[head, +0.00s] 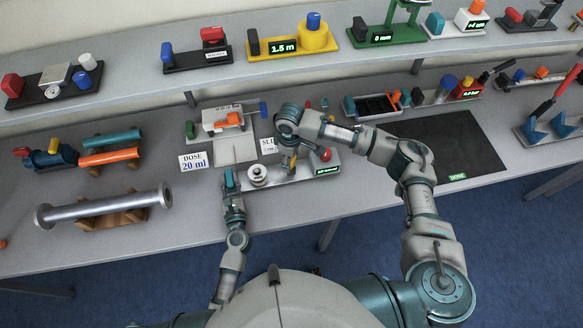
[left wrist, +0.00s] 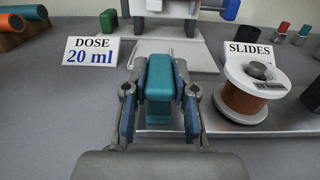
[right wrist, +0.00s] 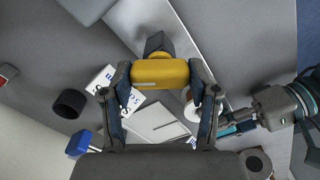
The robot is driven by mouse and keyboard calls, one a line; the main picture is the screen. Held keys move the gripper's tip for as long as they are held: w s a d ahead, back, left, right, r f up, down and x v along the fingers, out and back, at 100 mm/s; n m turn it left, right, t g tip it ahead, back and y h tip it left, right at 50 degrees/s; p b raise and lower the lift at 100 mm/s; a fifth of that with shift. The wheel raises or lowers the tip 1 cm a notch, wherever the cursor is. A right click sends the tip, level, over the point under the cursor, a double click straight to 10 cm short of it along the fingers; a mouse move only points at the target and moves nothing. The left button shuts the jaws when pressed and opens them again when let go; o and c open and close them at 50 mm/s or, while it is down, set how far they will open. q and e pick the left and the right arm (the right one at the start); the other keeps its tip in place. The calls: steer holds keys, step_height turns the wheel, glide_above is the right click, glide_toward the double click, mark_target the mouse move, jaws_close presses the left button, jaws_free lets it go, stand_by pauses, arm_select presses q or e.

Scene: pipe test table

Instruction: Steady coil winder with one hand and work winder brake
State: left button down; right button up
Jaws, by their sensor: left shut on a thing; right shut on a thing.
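The coil winder (head: 283,180) is a pale base plate near the table's front edge. It carries a white-flanged spool of copper wire (head: 258,174), also in the left wrist view (left wrist: 247,98). My left gripper (head: 231,181) is shut on the upright teal grip (left wrist: 159,88) at the plate's left end; the fingers sit on both sides of it. My right gripper (head: 288,163) reaches down over the plate and is shut on the yellow brake knob (right wrist: 160,73). My right arm partly hides that knob in the head view.
A lit display box with a red knob (head: 324,160) stands at the plate's right. A "DOSE 20 ml" card (head: 193,162) and a slides card (head: 268,146) stand close behind. A dark mat (head: 455,145) lies right; a flanged pipe (head: 105,207) lies left.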

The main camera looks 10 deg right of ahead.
steer(key=shift+s, duration=0.1)
steer(key=n, duration=0.3)
steer(key=shift+n, duration=1.5)
steer(key=o, duration=1.4)
steer(key=shift+c, duration=0.2)
step_height(320, 180, up, 15)
